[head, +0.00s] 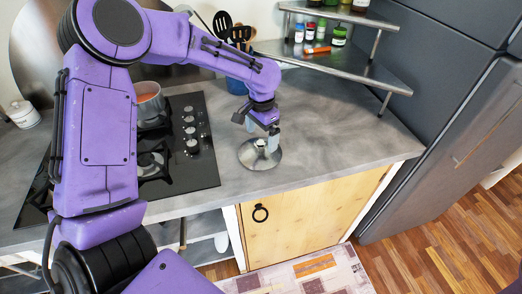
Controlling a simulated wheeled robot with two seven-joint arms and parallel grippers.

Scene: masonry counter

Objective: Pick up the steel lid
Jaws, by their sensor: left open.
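The steel lid (260,157) is a round, shiny disc with a small knob on top. It lies on the grey counter to the right of the black hob. My left gripper (262,134) points down over the lid's knob, its two pale fingertips apart. The near finger is at the knob's height in the picture; I cannot tell whether it touches the lid. My right gripper is not in view.
A pot with orange contents (149,101) stands on the gas hob (205,172). A blue utensil holder (236,86) is behind my left arm. A steel corner shelf (350,70) holds jars at the back right. The counter (340,140) right of the lid is clear.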

